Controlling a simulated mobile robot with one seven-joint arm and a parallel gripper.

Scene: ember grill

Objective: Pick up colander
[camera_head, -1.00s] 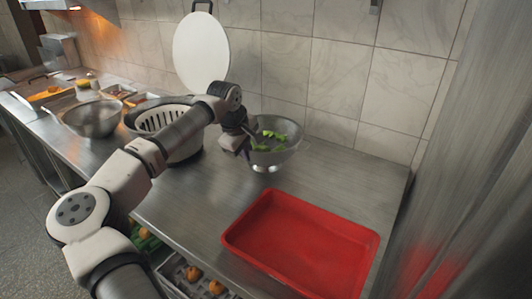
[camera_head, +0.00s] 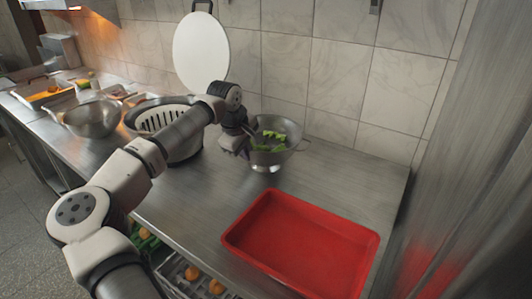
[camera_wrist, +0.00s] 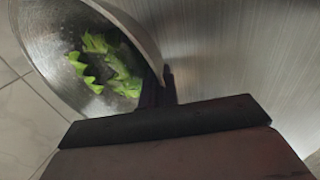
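The colander (camera_head: 285,152) is a metal bowl on a small foot with green leaves inside. It stands on the steel counter near the tiled wall, right of my arm. My gripper (camera_head: 246,152) is at its left rim, pointing down. In the wrist view the colander (camera_wrist: 45,45) fills the upper left, with leaves at its bottom. The dark fingers of my gripper (camera_wrist: 162,88) are close together at the rim, one on each side of it, and appear shut on it. The exact contact is partly hidden by the gripper body.
A red tray (camera_head: 300,245) lies in front of the colander. A black and white slotted basket (camera_head: 185,150) stands left behind my arm, with a metal bowl (camera_head: 92,122) further left. The counter right of the colander is clear.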

